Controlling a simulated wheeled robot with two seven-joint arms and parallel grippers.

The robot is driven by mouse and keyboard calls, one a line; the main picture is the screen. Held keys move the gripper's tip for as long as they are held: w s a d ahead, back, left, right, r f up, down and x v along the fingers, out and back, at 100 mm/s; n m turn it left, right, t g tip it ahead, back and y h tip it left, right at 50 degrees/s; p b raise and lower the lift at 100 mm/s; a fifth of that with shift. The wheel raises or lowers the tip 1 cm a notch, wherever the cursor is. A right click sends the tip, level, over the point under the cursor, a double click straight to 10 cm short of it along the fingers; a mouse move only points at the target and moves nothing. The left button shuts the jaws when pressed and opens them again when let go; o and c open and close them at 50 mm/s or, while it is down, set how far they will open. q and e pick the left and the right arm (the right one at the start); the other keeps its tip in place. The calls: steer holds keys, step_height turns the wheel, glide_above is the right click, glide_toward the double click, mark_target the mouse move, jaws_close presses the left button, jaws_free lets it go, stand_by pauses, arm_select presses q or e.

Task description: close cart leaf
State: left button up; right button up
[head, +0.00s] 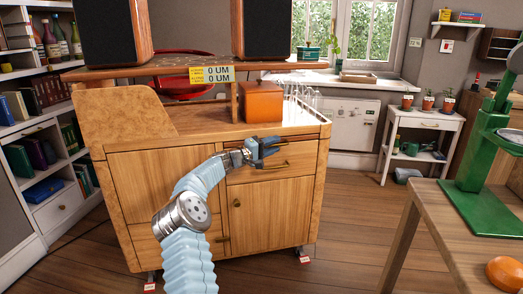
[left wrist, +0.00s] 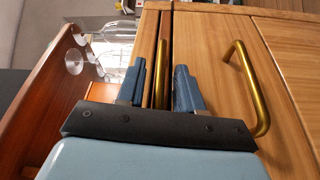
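The wooden cart (head: 145,185) stands in the middle of the head view. A curved-edged wooden panel (head: 125,112) rises at its left end; I cannot tell whether it is the leaf. My left gripper (head: 277,147) is at the upper right front of the cart, just above the drawer handle (head: 272,165). It is open. In the left wrist view its two fingers (left wrist: 158,88) stand apart, with a thin brass bar (left wrist: 161,65) visible between them; contact cannot be told. The curved brass handle (left wrist: 246,85) is to their right. My right gripper is not in view.
An orange box (head: 261,102) sits on the cart top, below a board (head: 150,69) carrying two speakers. A table (head: 455,215) with a green stand is at the right. Bookshelves line the left wall. Floor is clear between cart and table.

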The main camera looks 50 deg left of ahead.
arm_select(q)
steer(key=s+a+b, duration=0.1)
steer(key=s, duration=1.2)
steer(key=shift+f+b, duration=0.4)
steer(key=shift+f, duration=0.05)
